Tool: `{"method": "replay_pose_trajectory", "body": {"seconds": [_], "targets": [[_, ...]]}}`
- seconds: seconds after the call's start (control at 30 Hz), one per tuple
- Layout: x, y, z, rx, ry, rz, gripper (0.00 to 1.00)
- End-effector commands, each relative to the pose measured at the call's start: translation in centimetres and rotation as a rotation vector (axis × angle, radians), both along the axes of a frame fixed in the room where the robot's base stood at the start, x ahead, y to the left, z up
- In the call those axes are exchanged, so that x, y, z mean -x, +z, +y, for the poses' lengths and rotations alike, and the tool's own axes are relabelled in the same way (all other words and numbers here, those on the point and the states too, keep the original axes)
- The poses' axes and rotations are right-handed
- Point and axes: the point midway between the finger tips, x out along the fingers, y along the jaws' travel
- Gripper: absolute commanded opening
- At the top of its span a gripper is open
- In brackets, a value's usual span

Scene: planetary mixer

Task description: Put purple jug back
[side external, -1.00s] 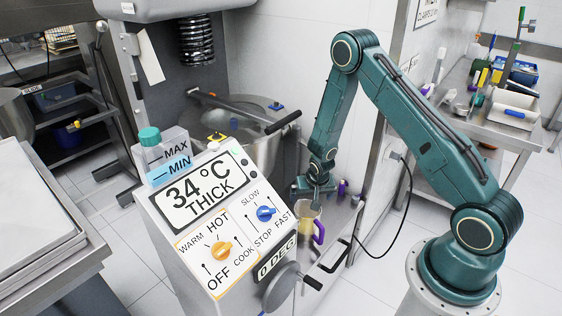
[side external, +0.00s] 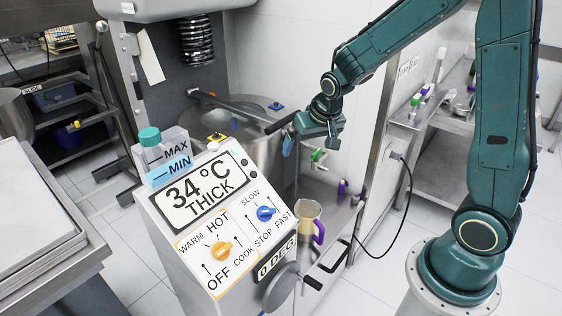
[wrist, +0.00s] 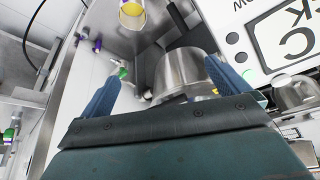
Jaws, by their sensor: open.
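The purple jug (side external: 309,222) is a pale vessel with a purple handle and yellow inside. It stands upright on the steel ledge to the right of the mixer's control panel, its handle toward the right. In the wrist view the jug (wrist: 132,15) shows at the top edge, partly cut off, beyond my fingers. My gripper (side external: 311,143) is above the jug and clear of it, near the right end of the black-gripped lever. In the wrist view my gripper (wrist: 162,74) has its two blue fingers spread wide with nothing held between them.
A green-handled tap (side external: 318,156) sits below my gripper. Small purple-capped items (side external: 342,187) stand behind the jug. The control panel (side external: 213,222) is to the left. A lever with a black grip (side external: 282,123) reaches out from the bowl (side external: 255,150).

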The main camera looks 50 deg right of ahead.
Motion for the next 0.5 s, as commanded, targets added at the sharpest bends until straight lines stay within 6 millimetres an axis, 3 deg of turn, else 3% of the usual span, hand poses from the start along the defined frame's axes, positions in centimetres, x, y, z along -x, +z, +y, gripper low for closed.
{"method": "replay_pose_trajectory", "body": {"seconds": [0.2,0.5], "targets": [[3.1,4.7,2.2,0.002,0.085,-0.018,1.0],[8.2,9.4,4.8,0.008,0.203,-0.033,1.0]]}}
